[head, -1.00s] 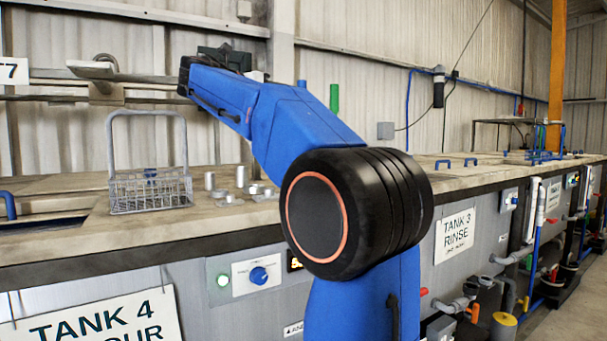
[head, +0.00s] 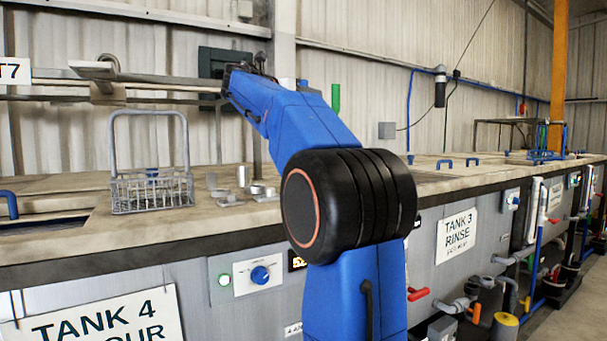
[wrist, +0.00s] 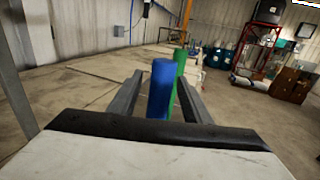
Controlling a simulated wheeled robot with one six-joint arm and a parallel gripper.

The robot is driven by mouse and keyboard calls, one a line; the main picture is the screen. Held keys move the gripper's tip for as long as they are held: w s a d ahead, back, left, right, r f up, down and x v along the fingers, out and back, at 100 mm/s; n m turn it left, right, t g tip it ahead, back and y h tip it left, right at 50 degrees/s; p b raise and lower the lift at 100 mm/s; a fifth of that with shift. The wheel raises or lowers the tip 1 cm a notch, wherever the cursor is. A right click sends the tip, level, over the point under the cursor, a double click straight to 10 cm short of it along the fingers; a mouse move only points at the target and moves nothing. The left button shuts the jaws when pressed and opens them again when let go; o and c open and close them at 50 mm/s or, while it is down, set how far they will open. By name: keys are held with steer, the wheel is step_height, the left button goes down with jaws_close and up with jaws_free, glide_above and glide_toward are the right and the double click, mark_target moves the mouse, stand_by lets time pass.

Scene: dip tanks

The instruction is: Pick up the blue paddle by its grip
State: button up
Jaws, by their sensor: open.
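My gripper is open, with nothing clamped. I cannot tell how deep the grip sits between the fingers. A green grip (wrist: 180,64) stands just behind it, to the right. In the head view, only a small blue tip (head: 302,83) shows above my arm, left of the green grip (head: 335,97). My gripper is hidden behind my arm there, and the paddle's lower part is hidden.
A wire basket (head: 152,192) with a tall handle stands on the tank top at left. Small metal parts (head: 243,177) lie right of it. A horizontal rail (head: 150,97) runs behind. In the wrist view, the bench top (wrist: 75,110) left of the fingers looks clear.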

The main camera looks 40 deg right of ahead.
steer(key=d, duration=0.2)
steer(key=shift+d, duration=0.35)
jaws_close()
stand_by(1.1)
